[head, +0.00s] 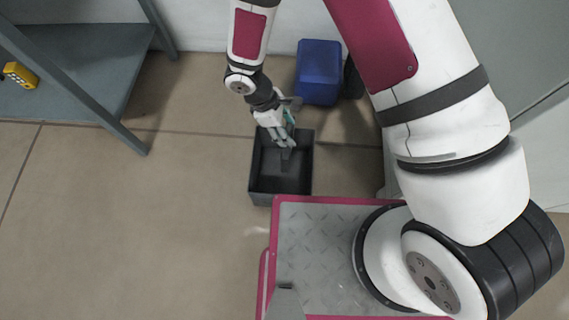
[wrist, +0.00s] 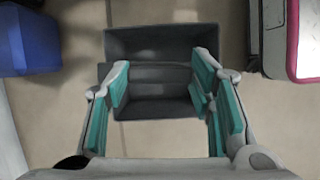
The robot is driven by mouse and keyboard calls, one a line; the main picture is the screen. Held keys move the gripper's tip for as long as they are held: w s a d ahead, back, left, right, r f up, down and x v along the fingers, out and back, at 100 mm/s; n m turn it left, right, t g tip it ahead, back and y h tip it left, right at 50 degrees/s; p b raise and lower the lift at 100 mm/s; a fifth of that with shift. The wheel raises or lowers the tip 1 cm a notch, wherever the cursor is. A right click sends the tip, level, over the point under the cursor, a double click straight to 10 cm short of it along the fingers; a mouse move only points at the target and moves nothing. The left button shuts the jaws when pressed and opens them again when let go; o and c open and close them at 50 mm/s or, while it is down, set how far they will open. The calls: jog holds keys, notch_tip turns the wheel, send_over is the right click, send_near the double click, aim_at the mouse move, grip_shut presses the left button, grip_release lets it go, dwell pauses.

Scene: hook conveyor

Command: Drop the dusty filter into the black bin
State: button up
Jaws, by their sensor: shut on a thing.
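The black bin (head: 254,178) stands open on the floor in the middle of the head view. It also shows in the wrist view (wrist: 150,40), beyond my fingers. My gripper (head: 281,138) points down over the bin's opening. In the wrist view its teal-padded fingers (wrist: 160,76) are well apart, with a dark grey thing, seemingly the dusty filter (wrist: 160,74), between their tips. The filter's edges are hard to tell from the bin's dark inside. Its exact height against the rim cannot be told.
A blue container (head: 319,72) stands by the wall behind the bin. A grey shelf or table (head: 85,60) with a yellow object (head: 20,75) is at the left. The floor left of the bin is clear. My base is close in front of the bin.

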jog(key=shift+f+b, duration=1.6)
jog(key=shift+f, duration=1)
jog(key=o, duration=1.6)
jog(key=shift+a+r, duration=0.1)
jog(key=v, duration=1.1)
jog(key=shift+a+r, duration=0.1)
jog(key=shift+r, duration=0.3)
